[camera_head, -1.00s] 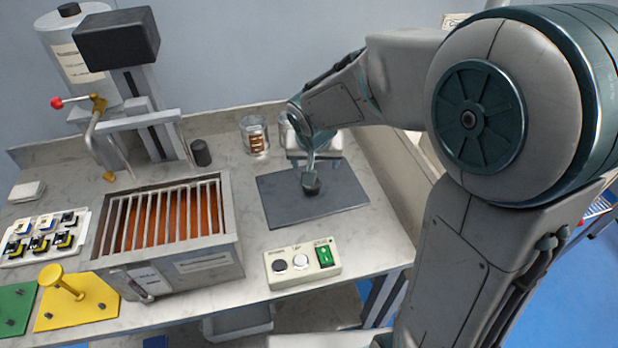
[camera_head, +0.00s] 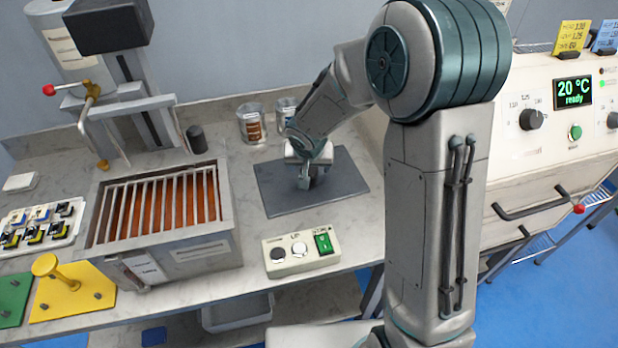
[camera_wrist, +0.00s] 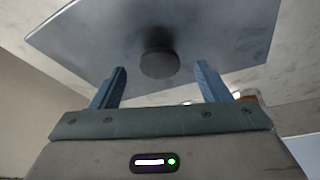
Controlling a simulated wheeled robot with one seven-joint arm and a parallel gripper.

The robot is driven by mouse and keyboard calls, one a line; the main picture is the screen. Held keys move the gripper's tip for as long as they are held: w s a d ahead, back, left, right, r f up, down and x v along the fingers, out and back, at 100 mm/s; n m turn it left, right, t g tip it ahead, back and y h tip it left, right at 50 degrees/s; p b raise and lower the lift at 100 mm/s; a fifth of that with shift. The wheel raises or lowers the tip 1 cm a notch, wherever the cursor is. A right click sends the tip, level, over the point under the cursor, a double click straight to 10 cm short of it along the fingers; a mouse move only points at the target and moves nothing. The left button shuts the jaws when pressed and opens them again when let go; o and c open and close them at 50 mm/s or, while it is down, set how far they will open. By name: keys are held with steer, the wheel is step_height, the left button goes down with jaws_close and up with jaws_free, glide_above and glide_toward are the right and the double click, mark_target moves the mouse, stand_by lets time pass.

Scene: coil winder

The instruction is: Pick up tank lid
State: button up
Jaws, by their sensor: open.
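The tank lid (camera_head: 336,190) is a flat dark grey plate lying on the marble-look worktop, right of the tank. In the wrist view the lid (camera_wrist: 215,60) fills the upper part, with its round dark knob (camera_wrist: 159,62) near the middle. My gripper (camera_head: 305,183) is low over the lid and hides the knob in the head view. In the wrist view my gripper (camera_wrist: 161,72) is open, with one blue finger on each side of the knob's line; I see no contact. The tank (camera_head: 185,258) is open-topped, with grey bars over an orange-brown inside.
A switch box (camera_head: 302,252) stands in front of the lid. Glass jars (camera_head: 252,124) stand behind it. A yellow plate with a peg (camera_head: 72,298) and a tray of small parts (camera_head: 40,226) are at left. A cream oven (camera_head: 550,150) stands at right.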

steer(key=shift+x, duration=1.3)
steer(key=shift+r, duration=0.1)
steer(key=c, duration=1.4)
